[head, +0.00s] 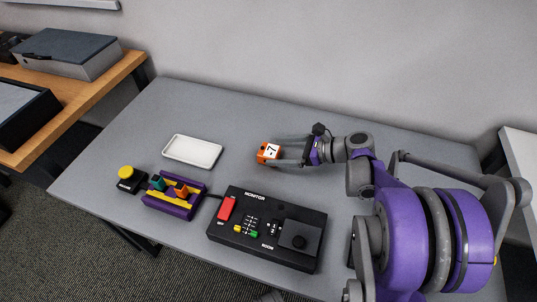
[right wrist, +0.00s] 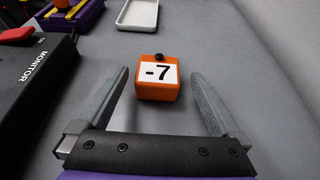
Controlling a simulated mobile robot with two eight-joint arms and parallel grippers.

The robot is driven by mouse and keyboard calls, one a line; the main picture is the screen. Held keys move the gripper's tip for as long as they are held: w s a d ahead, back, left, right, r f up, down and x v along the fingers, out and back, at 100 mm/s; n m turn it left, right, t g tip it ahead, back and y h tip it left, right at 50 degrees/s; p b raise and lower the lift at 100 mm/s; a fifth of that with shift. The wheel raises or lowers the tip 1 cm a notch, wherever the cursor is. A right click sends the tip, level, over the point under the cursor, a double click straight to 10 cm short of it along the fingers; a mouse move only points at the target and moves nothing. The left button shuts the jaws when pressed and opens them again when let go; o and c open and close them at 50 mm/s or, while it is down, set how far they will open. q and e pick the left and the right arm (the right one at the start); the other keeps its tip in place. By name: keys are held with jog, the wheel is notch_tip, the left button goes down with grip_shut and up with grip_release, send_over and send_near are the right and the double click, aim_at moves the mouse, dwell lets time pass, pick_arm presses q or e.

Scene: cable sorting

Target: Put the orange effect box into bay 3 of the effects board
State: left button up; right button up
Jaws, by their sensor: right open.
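The orange effect box (head: 264,153) sits on the grey table, right of the white tray. It has a white label reading "-7" and a dark knob; it also shows in the right wrist view (right wrist: 158,89). My right gripper (head: 283,152) is open, and its fingertips lie on either side of the box with a gap on both sides (right wrist: 160,82). A purple holder (head: 170,208) with yellow, teal and orange parts, apparently the effects board, is at the front left; bay numbers cannot be read. My left gripper is not in view.
A white shallow tray (head: 192,151) lies left of the box. A black MONITOR console (head: 267,228) with a red switch and a joystick-like knob is at the table's front. A black block with a yellow button (head: 127,177) stands left of the purple holder. The table's back strip is clear.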

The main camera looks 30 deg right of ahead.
aim_at(260, 151)
jog(key=b+x, duration=0.1)
jog(key=x, duration=0.5)
jog(key=shift+w+a, duration=0.2)
jog(key=shift+a, duration=0.1)
grip_shut()
